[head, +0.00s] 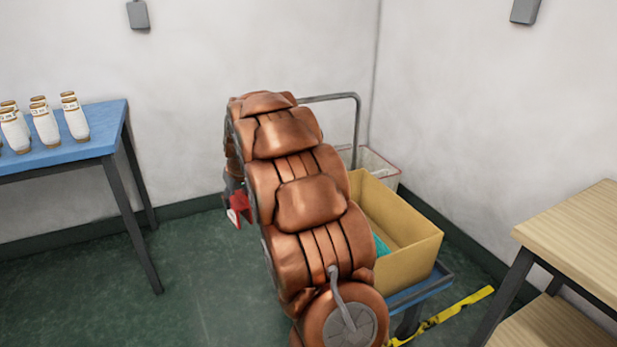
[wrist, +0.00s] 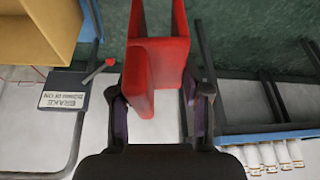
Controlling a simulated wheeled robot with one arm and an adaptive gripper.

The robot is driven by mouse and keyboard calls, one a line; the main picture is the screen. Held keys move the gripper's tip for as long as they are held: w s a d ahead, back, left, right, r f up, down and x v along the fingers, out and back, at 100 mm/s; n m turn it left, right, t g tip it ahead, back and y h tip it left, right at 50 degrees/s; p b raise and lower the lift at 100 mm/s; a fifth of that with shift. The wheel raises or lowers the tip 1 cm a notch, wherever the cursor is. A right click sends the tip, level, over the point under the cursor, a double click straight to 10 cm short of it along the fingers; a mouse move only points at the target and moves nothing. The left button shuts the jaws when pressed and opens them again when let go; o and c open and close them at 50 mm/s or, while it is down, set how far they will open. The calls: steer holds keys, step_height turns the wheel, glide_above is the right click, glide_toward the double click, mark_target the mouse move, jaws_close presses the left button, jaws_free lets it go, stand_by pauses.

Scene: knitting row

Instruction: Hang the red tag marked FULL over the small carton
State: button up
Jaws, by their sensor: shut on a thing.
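My gripper (wrist: 158,100) is shut on the red tag (wrist: 160,62), a folded piece with two panels that sticks out ahead of the fingers in the wrist view. The tag also shows in the head view (head: 239,207), left of my arm, held in the air above the floor. No lettering can be read on it. An open yellow-tan carton (head: 413,252) stands on a blue cart, right of my arm; its corner shows at the upper left of the wrist view (wrist: 38,32). The tag is apart from it. My arm hides part of the cart, and I cannot tell whether another carton is there.
The cart (head: 432,284) has a grey handle (head: 357,115) and, in the wrist view, a brake plate (wrist: 66,91) with a red-knobbed lever. A pale bin (head: 378,162) stands behind. A blue table (head: 95,130) with white cones is left, a wooden table (head: 580,225) right.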

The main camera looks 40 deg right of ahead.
steer(key=s+d+f+m+h+p, duration=0.1)
steer(key=s+d, duration=0.2)
steer(key=d, duration=0.8)
steer(key=s+d+m+p, duration=0.1)
steer(key=s+d, duration=0.2)
steer(key=d, duration=0.9)
steer(key=shift+w+a+f+b, duration=0.15)
steer(key=shift+f+b, duration=1)
steer(key=shift+f, duration=2.5)
steer(key=shift+s+a+f+b, duration=0.15)
steer(key=shift+f+b, duration=1)
steer(key=shift+f, duration=2.5)
steer(key=o, duration=1.2)
